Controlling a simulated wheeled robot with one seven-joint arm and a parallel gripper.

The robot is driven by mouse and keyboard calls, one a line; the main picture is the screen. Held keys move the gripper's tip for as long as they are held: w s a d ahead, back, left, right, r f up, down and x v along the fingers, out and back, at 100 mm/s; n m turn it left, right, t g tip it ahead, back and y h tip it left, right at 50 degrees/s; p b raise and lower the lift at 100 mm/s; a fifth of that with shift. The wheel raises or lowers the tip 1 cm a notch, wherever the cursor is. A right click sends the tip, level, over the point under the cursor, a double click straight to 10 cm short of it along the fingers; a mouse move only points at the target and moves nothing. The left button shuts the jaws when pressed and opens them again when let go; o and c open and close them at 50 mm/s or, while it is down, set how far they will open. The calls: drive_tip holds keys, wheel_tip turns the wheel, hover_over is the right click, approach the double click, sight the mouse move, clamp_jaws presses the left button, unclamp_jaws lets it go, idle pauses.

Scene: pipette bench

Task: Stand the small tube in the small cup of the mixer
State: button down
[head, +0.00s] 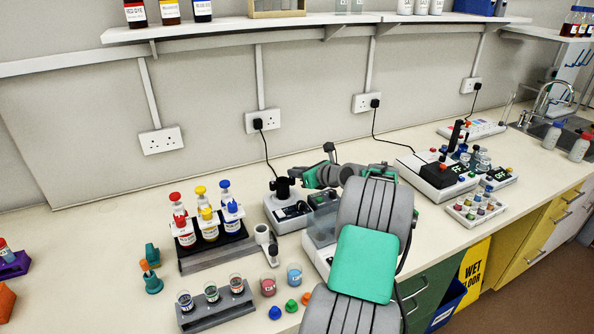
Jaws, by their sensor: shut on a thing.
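The mixer (289,214) is a pale grey box with a black top, standing mid-bench below a wall socket, with a cable running up from it. Its small cup cannot be told apart from the dark top at this size. My gripper (299,178) reaches in from the right, just above and beside the mixer's top. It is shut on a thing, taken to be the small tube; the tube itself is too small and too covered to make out. I cannot tell whether it touches the cup.
A clear-sided balance (320,222) stands close right of the mixer, partly behind my arm. A dropper-bottle stand (215,252) is at left, a beaker holder (218,311) in front. A tube rack (476,209) and a white device (432,186) stand right. The bench at back left is clear.

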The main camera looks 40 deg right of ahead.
idle(0.4)
drive_tip(key=c, duration=1.5)
unclamp_jaws()
drive_tip(key=shift+f, duration=0.1)
drive_tip(key=shift+o, duration=0.2)
drive_tip(key=b+v, duration=0.1)
drive_tip(key=v, duration=0.6)
drive_tip(key=shift+s, duration=0.35)
